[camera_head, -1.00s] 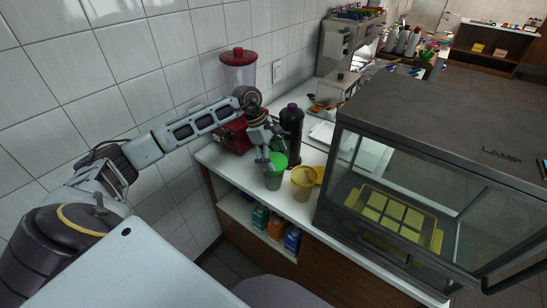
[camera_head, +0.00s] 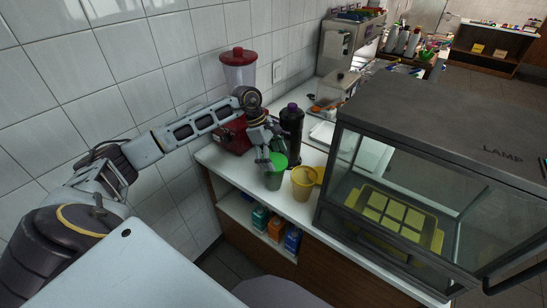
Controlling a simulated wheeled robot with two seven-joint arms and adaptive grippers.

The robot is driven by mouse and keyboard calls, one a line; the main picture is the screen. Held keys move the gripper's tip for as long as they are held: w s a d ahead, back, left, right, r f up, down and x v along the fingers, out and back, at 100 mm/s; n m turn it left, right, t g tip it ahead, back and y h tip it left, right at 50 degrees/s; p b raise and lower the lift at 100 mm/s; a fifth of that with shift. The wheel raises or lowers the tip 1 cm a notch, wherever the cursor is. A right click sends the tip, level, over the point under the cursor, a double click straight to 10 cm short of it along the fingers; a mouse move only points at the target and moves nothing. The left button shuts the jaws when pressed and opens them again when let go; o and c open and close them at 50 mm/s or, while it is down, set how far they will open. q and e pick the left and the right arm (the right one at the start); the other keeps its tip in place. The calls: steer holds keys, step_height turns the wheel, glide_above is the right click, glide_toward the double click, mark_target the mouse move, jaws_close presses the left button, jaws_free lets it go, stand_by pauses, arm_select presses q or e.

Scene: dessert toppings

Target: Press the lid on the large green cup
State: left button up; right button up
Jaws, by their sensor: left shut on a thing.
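The large green cup (camera_head: 274,180) stands upright near the front edge of the white counter. A brighter green lid (camera_head: 279,161) sits at its top; whether it is fully seated I cannot tell. My left gripper (camera_head: 264,162) is at the lid from above and left, shut on the lid, and hides part of it. A yellow cup (camera_head: 303,184) stands just right of the green cup, with a small gap. My right gripper is not in view.
A dark bottle (camera_head: 291,135) stands close behind the cups. A glass display case (camera_head: 410,150) fills the right.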

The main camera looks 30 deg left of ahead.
arm_select(q)
steer(key=shift+f, duration=0.15)
stand_by(0.6)
steer(key=shift+c, duration=0.9)
steer(key=o, duration=0.7)
steer(key=shift+o, duration=0.2)
steer(key=shift+r+p, duration=0.35)
steer(key=shift+r, duration=1.05)
steer(key=shift+r+p, duration=0.6)
steer(key=shift+r, duration=1)
